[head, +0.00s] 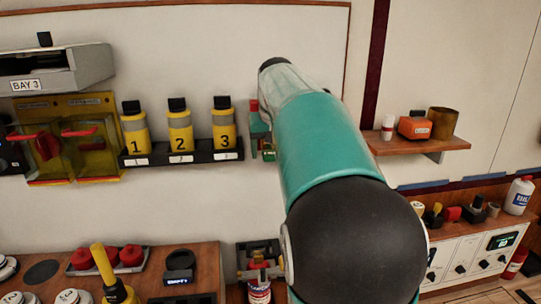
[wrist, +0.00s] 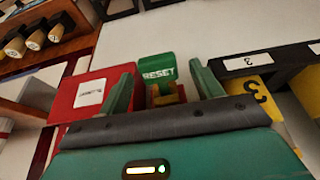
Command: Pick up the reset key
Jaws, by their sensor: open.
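A green block lettered RESET (wrist: 156,70) is at the wall in the wrist view. A small brown-gold piece (wrist: 166,97) shows just on the near side of it; I cannot tell which part is the reset key itself. My gripper (wrist: 161,68) is open, with one green finger on each side of the brown-gold piece and the RESET block at the fingertips. No contact is visible.
A red box (wrist: 72,97) is close left of my gripper. The black rack (wrist: 255,61) with the yellow canister 3 (wrist: 255,88) is close on the right. In the head view a wooden shelf (head: 440,144) with small items is right of my arm.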

